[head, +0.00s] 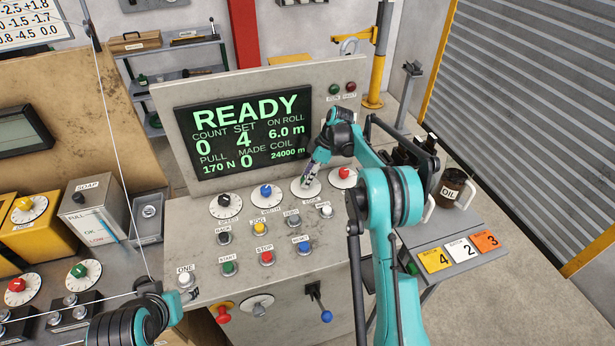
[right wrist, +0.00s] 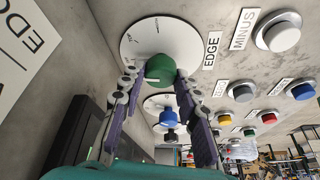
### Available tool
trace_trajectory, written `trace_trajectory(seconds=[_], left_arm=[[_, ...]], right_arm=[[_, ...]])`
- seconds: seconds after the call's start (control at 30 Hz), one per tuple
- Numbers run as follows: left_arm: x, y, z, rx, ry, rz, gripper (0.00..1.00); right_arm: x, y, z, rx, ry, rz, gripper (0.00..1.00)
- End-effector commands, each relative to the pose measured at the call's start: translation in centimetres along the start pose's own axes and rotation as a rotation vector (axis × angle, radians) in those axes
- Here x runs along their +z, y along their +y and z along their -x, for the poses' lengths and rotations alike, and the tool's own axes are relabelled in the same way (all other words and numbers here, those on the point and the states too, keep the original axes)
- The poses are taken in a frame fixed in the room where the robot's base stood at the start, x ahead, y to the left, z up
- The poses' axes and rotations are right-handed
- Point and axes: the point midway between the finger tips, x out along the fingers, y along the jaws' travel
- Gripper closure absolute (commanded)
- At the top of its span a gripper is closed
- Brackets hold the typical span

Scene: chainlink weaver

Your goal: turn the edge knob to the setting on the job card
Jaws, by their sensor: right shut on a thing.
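The edge knob (right wrist: 160,69) is green and sits on a round white dial (right wrist: 140,40) beside an EDGE label (right wrist: 211,51) in the right wrist view. My right gripper (right wrist: 158,80) has a finger on each side of the knob and is shut on it. In the head view my right gripper (head: 310,180) covers the knob, and only part of its white dial (head: 300,193) shows. The setting marks are too small to read. My left gripper (head: 178,300) is low at the left near the ONE button, its jaws unclear. I cannot identify the job card.
The panel also carries black, blue and red knobs (head: 265,191) and several push buttons (head: 264,258). The screen (head: 245,135) reads READY, set 4. An OIL mug (head: 452,187) and batch cards numbered 4, 2, 3 (head: 461,250) are on the right shelf.

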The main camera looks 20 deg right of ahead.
Motion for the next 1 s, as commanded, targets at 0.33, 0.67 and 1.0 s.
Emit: trace_trajectory(seconds=[0.33, 0.67, 1.0], left_arm=[[-0.16, 0.00, 0.22, 0.000, 0.000, 0.000, 0.47], [-0.17, 0.00, 0.24, 0.000, 0.000, 0.000, 0.47], [-0.17, 0.00, 0.24, 0.000, 0.000, 0.000, 0.47]], right_arm=[[-0.01, 0.14, 0.00, -0.054, -0.007, 0.132, 0.97], [-0.01, 0.13, -0.02, -0.065, -0.008, 0.158, 0.97], [-0.01, 0.12, -0.02, -0.064, -0.008, 0.158, 0.47]])
